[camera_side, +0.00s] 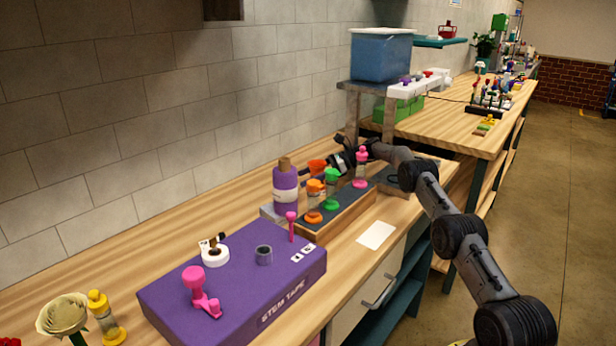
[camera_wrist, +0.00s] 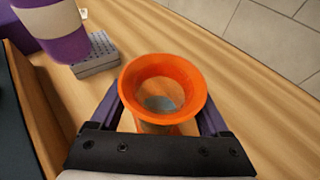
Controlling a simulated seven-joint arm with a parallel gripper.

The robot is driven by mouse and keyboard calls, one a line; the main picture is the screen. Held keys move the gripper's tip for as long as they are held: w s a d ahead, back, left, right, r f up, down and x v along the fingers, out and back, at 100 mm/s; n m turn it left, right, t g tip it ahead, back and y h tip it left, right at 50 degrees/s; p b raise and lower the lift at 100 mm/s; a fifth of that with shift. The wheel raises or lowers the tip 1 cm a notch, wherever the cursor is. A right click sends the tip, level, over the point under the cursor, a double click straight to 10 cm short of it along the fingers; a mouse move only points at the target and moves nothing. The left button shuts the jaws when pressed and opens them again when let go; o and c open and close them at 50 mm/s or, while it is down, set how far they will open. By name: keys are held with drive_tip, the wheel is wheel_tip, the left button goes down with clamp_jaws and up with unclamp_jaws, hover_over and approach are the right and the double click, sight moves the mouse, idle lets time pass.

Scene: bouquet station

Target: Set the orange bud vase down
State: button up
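The orange bud vase (camera_wrist: 163,72) has a wide flared rim and shows between the two purple fingers of my gripper (camera_wrist: 160,112) in the wrist view. The fingers flank it closely on both sides, and I look into its open mouth. In the side view the orange rim (camera_side: 317,166) shows behind the small bottles, at the end of my gripper (camera_side: 338,163). The vase's lower part is hidden there, so I cannot tell whether its base touches the wooden counter (camera_wrist: 245,125).
A wooden rack (camera_side: 345,213) with orange, green and pink small bottles stands in front. A purple stem tape box (camera_side: 240,285) is nearer. Bare counter lies right of the vase in the wrist view.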

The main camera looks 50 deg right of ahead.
drive_tip(key=shift+r, duration=0.1)
drive_tip(key=shift+s+d+r, duration=0.15)
drive_tip(key=v, duration=1.1)
drive_tip(key=shift+s+d, duration=0.2)
drive_tip(key=shift+r, duration=0.1)
